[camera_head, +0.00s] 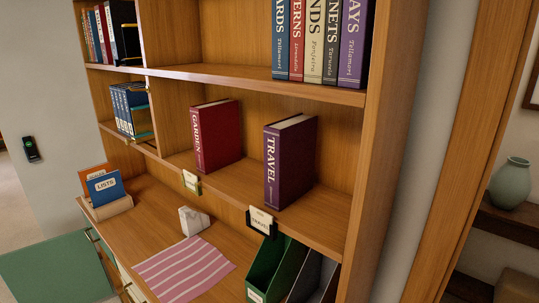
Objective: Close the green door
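A flat green panel (55,272) shows at the lower left, beside the front of the wooden desk (150,212). It is cut off by the picture's left and bottom edges. I cannot tell whether it is the green door, and no hinge or handle on it is clear. Neither of my grippers is in view.
A bookcase stands on the desk, with a red book (215,134) and a purple book (290,160) on its shelf. A striped pink cloth (184,268), a white block (193,220) and a green file holder (276,266) are below. A vase (510,183) stands at right.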

